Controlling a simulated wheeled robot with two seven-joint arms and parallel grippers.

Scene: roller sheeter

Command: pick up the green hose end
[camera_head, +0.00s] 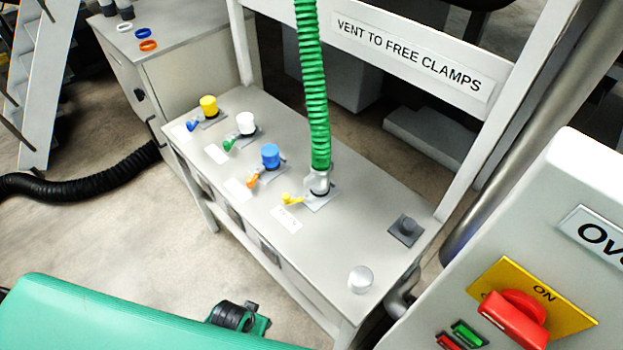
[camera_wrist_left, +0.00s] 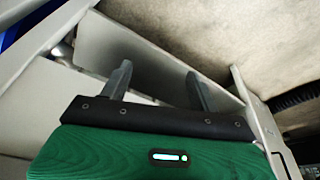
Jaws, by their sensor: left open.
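A green ribbed hose (camera_head: 312,90) comes down from the top of the head view to the bench. Its lower end (camera_head: 320,158) meets a grey metal coupling (camera_head: 318,182) on a square plate, with a small yellow lever (camera_head: 291,199) beside it. The hose end looks seated on the coupling. My left gripper (camera_wrist_left: 158,70) shows in the left wrist view, its two grey fingers apart with nothing between them. The hose is not seen in that view, and the fingers cannot be made out in the head view. My right gripper is not in view.
Yellow (camera_head: 208,105), white (camera_head: 246,123) and blue (camera_head: 270,156) capped ports line the bench (camera_head: 335,240). A frame with a sign (camera_head: 408,56) rises behind. A control box with a red switch (camera_head: 514,318) stands right. A black hose (camera_head: 80,185) lies left.

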